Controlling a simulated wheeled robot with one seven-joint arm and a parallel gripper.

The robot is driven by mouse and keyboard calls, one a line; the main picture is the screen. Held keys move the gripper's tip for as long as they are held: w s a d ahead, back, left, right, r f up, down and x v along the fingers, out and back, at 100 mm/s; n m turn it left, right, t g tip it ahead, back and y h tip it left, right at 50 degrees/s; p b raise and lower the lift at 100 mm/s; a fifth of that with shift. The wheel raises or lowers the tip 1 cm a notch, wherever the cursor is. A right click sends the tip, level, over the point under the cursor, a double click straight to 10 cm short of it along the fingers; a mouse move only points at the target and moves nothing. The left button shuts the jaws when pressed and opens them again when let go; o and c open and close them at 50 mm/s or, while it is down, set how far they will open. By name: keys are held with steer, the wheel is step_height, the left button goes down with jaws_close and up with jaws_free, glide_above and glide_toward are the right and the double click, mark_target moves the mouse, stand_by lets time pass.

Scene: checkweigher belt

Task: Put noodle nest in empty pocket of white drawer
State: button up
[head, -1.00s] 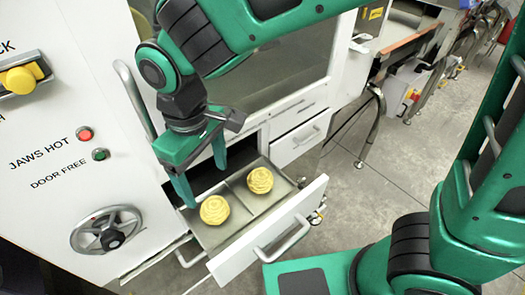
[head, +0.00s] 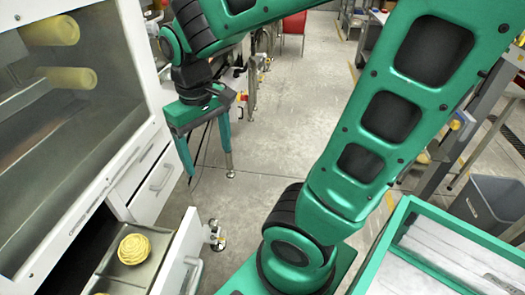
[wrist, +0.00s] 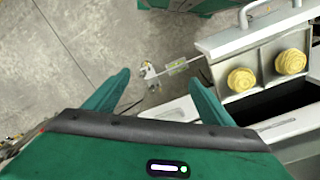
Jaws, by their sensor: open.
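The white drawer (head: 182,250) is pulled open at the lower left of the head view. One yellow noodle nest (head: 134,249) sits in it, and a second nest is mostly cut off at the bottom edge. In the wrist view the drawer (wrist: 240,38) is at the upper right, with a noodle nest (wrist: 241,80) and another noodle nest (wrist: 290,62) side by side in it. My gripper (head: 210,178) is open, pointing down beyond the drawer; its fingers (wrist: 158,72) have nothing between them and are apart from both nests.
A closed drawer (head: 158,180) is in the machine body beyond the open one. A metal fitting (head: 215,235) stands by the open drawer's front. A green-rimmed bin (head: 380,240) is at the lower right. Grey floor (head: 310,95) is clear ahead.

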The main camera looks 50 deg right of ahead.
steer(key=s+d+f+m, duration=0.1)
steer(key=s+d+m, duration=0.5)
steer(key=s+d, duration=0.5)
steer(key=shift+w+f, duration=0.25)
steer(key=shift+w, duration=0.3)
stand_by(0.4)
